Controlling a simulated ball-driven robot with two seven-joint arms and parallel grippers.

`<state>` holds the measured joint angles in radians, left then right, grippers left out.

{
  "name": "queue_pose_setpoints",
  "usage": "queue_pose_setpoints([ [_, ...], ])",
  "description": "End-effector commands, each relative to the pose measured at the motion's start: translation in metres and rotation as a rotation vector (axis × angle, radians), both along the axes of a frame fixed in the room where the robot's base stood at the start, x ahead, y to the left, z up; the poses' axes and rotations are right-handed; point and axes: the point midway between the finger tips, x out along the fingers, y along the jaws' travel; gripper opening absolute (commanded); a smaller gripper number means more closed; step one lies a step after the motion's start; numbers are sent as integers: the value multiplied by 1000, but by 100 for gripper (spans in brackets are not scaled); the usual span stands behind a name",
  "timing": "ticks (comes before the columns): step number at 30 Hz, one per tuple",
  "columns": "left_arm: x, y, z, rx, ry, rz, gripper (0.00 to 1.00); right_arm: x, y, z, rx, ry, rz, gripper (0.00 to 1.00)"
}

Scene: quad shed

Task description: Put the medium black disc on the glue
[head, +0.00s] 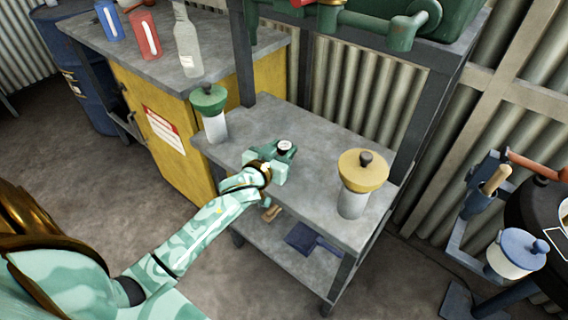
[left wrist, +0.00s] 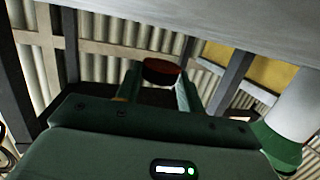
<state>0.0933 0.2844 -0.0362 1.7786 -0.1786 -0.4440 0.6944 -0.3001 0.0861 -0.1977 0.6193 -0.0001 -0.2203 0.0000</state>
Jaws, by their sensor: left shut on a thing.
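My left gripper (head: 278,155) is over the middle of the grey shelf top. It is shut on a small dark disc (head: 285,146), which shows a pale patch on its face. In the left wrist view the disc (left wrist: 161,71) looks black with a dark red side, held between the two fingers of my gripper (left wrist: 160,85). A white jar with a green lid (head: 208,98) stands to the left, and a white jar with a wide yellow lid (head: 362,170) stands to the right. I cannot tell which thing is the glue. My right gripper is not in view.
Blue (head: 109,20), red (head: 145,34) and clear (head: 187,45) bottles stand on the yellow cabinet's top. Dark posts of the shelf unit rise behind. A dark blue dustpan-like thing (head: 312,240) lies on the lower shelf. A blue-lidded pot (head: 515,255) is at far right.

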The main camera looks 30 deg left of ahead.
Motion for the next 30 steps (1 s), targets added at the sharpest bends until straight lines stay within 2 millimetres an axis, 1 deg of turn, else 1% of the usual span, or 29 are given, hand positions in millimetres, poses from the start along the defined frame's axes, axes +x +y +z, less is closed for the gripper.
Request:
queue_pose_setpoints([
  [1, 0, 0, -15, 0, 6, 1, 17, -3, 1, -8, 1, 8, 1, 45],
  [3, -1, 0, -30, -1, 8, 0, 17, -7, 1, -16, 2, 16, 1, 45],
  [6, -1, 0, -43, -1, 5, 0, 17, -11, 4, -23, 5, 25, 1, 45],
  [13, -1, 0, -39, 0, 1, -1, 17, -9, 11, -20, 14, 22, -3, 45],
  [17, -1, -1, -43, 0, 2, 0, 17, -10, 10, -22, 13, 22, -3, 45],
  [18, -1, 0, -42, 1, 2, 0, 46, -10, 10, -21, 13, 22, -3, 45],
  [19, -1, 0, -42, 1, 2, 0, 55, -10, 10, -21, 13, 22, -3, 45],
  [20, -1, 0, -42, 1, 1, 0, 60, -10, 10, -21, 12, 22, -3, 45],
  [27, -1, -1, -42, 1, 1, -1, 60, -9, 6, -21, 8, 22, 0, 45],
  [30, -2, -1, -38, 0, 0, -1, 60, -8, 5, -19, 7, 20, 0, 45],
])
